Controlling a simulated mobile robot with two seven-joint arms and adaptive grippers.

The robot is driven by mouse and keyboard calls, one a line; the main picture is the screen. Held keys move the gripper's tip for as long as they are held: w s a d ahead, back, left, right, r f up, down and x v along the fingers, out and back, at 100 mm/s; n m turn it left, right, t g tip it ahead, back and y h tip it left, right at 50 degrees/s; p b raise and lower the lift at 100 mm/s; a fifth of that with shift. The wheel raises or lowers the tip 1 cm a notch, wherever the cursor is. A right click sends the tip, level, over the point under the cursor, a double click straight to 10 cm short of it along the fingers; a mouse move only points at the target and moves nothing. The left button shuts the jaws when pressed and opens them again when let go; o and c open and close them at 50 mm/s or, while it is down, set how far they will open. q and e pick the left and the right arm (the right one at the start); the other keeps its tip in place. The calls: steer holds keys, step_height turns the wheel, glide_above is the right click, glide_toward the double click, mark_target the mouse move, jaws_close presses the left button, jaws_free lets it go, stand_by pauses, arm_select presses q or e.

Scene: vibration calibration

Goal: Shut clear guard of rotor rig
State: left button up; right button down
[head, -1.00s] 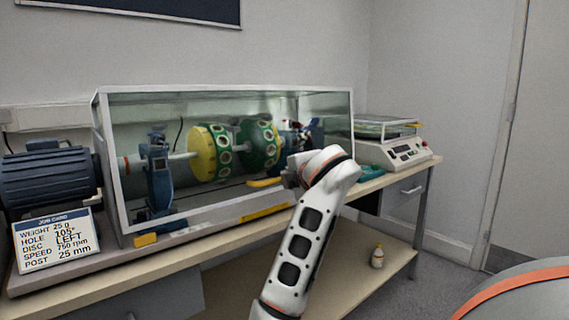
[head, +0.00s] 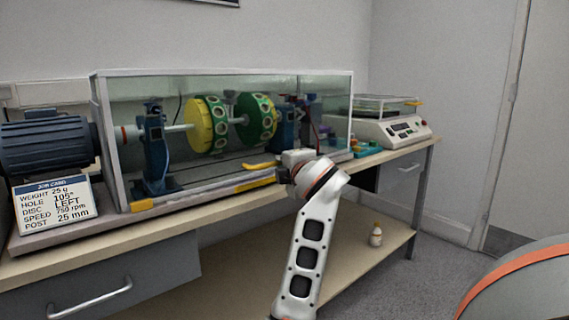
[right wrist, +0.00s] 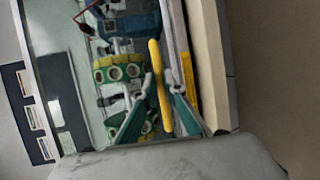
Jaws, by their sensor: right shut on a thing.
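The rotor rig stands on the bench under a clear guard (head: 222,73) with a pale frame. Inside are a yellow disc (head: 198,130) and a green disc (head: 256,116) on a shaft. A yellow handle (head: 258,165) is on the guard's lower front. My right gripper (head: 282,173) is at the handle's right end, its fingers mostly hidden in the head view. In the right wrist view the handle (right wrist: 156,75) runs between the fingers (right wrist: 160,108), which are shut on it. The guard's lower edge is close to the base; I cannot tell if a gap remains. My left gripper is not in view.
A blue motor (head: 45,148) and a job card (head: 55,203) are at the left. A white balance (head: 385,130) stands right of the rig, with small coloured items (head: 365,147) before it. A small bottle (head: 376,234) stands on the lower shelf.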

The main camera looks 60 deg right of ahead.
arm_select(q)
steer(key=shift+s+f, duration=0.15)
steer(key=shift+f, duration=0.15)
arm_select(e)
step_height(320, 180, down, 4)
steer(key=shift+w+r+g, duration=0.15)
steer(key=shift+r+g, duration=0.05)
steer(key=shift+g, duration=0.1)
steer(key=c, duration=2.1)
jaws_free()
steer(key=shift+f, duration=0.1)
steer(key=shift+r, duration=0.2)
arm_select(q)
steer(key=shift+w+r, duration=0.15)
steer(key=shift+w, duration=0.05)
arm_select(e)
steer(key=r+v, duration=0.1)
steer(key=v, duration=0.7)
steer(key=shift+d, duration=0.25)
steer(key=shift+r, duration=0.1)
